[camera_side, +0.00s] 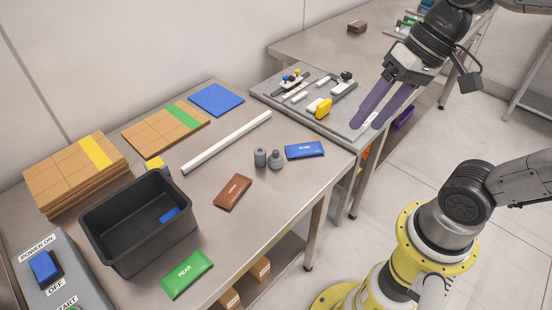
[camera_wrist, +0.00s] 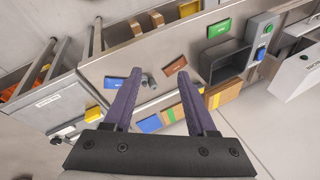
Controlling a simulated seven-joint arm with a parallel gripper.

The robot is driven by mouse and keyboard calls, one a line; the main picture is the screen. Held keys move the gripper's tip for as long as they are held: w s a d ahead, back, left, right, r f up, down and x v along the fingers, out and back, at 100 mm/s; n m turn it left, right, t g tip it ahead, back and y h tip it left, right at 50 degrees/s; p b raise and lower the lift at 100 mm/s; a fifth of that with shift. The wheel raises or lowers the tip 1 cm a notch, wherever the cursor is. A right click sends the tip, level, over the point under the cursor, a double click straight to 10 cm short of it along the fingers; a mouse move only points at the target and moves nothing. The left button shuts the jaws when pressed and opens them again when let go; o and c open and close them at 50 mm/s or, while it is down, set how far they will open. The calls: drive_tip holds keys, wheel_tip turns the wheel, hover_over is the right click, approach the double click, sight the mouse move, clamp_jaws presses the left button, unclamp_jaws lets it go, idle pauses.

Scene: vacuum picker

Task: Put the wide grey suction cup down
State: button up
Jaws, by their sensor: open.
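Two small grey pieces stand side by side on the metal table (camera_side: 330,180). The right one (camera_side: 276,160) has a broad base and a narrow top and looks like the wide grey suction cup. The left one (camera_side: 260,157) is a plain narrower cylinder. In the wrist view the grey pieces (camera_wrist: 148,81) show small between my fingers, some way off. My gripper (camera_side: 367,126) has two long purple fingers. They are apart with nothing between them, raised to the right of the table and well clear of the grey pieces.
A blue packet (camera_side: 304,151), a brown packet (camera_side: 233,192) and a green packet (camera_side: 187,274) lie on the table. A black bin (camera_side: 150,248) holds a blue item. A white bar (camera_side: 228,142) lies behind. A grey board (camera_side: 345,112) with tools adjoins the table.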

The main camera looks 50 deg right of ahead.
drive_tip(key=w+d+f+m+g+y, duration=0.1)
drive_tip(key=w+d+f+m+y, duration=0.3)
drive_tip(key=w, duration=0.5)
drive_tip(key=w+d+f+m+y, duration=0.1)
drive_tip(key=w+f+m+y, duration=0.2)
drive_tip(key=w+m, duration=0.5)
drive_tip(key=w+d+f+m+t+y, duration=0.2)
drive_tip(key=w+d+f+m, duration=0.15)
drive_tip(key=d+f, duration=0.45)
drive_tip(key=m, duration=0.2)
approach(276, 157)
drive_tip(key=shift+t, duration=0.3)
drive_tip(key=x, duration=0.7)
drive_tip(key=shift+w+f, duration=0.25)
clamp_jaws()
